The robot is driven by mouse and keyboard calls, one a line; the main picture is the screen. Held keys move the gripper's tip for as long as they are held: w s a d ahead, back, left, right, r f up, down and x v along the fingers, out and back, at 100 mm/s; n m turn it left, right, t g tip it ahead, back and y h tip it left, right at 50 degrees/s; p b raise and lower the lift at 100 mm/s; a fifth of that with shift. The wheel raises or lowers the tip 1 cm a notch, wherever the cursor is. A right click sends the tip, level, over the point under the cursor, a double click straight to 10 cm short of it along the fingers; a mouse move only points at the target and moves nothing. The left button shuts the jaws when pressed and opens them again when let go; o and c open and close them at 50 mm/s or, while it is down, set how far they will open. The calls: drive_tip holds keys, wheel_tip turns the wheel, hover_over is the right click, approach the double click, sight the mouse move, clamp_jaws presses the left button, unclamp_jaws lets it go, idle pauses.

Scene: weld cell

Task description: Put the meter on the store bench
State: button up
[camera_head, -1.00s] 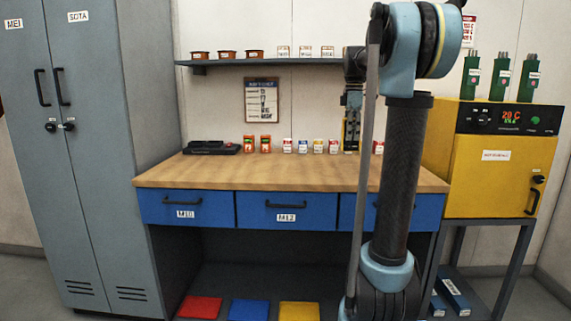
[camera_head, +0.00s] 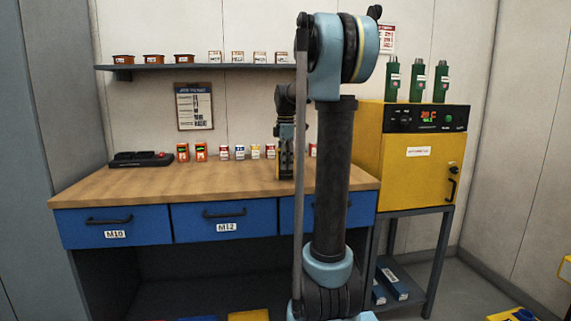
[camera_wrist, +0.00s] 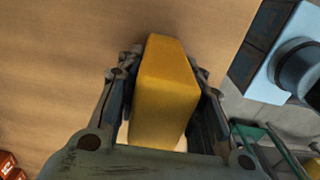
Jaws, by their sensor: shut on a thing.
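My gripper (camera_wrist: 165,72) is shut on a yellow, box-shaped thing (camera_wrist: 163,95), which I take to be the meter. Its face and any label do not show. In the head view my gripper (camera_head: 287,140) hangs over the right part of the wood-topped bench (camera_head: 120,186), partly behind my arm. A yellowish edge of the held thing shows low in it. I cannot tell whether its lower end touches the top. This bench has blue drawers; no sign names it as the store bench.
A shelf (camera_head: 160,67) hangs above. A yellow oven (camera_head: 420,155) stands to the right. The bench top's front left is clear.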

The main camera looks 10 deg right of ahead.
drive_tip(key=o, duration=1.3)
wheel_tip(320, 180, up, 12)
drive_tip(key=shift+r, duration=0.1)
drive_tip(key=s+f+m+t, duration=0.2)
drive_tip(key=s+f+m, duration=1.5)
drive_tip(key=s+f, duration=1.6)
drive_tip(key=shift+s+a+f+m, duration=0.25)
drive_tip(key=shift+s+m, duration=0.15)
drive_tip(key=shift+s, duration=0.6)
